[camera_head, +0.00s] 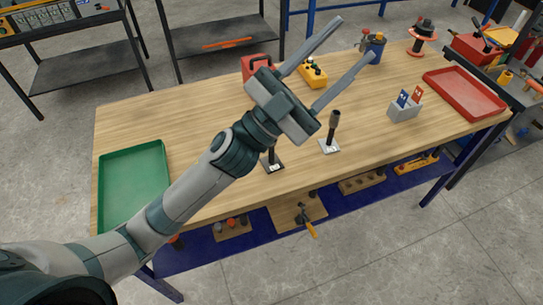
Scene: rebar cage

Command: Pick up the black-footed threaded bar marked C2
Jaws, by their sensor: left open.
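A threaded bar with a black foot (272,163) stands on the wooden table (205,130) near its front edge. My left arm hides its upper part, and the small pale label on its foot is too small to read. A second dark bar (333,124) stands upright on a light foot to its right. My left gripper (356,37) is open and empty, high over the table, its fingers spread and pointing toward the back right. It is apart from both bars. My right gripper is not in view.
A green tray (134,226) lies at the left and a red tray (464,88) at the right. A grey holder with cards (405,110), a yellow box (313,76) and a blue cup (375,50) stand on the table. The left middle is clear.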

